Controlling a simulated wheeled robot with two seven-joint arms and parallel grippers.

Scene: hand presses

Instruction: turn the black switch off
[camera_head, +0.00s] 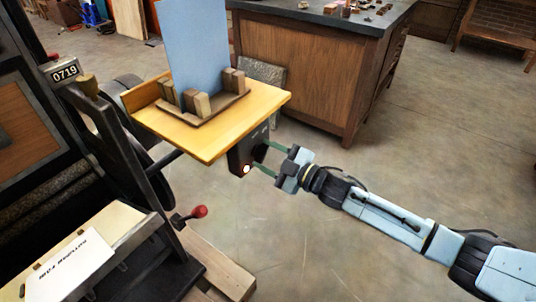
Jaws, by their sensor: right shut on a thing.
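The black switch (238,161) is a small dark box below the front edge of a yellow wooden board (213,144). A bright white light shows low on its face. My right gripper (259,155) reaches in from the right, with its two green fingers set apart, one higher and one lower, at the switch's right side. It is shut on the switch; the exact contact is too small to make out. My left gripper is not in view.
A pale blue panel (192,50) stands between wooden blocks on the board. A dark press frame with a red-knobbed lever (199,211) stands at the left. A wooden cabinet (299,78) stands behind. The floor around my right arm is clear.

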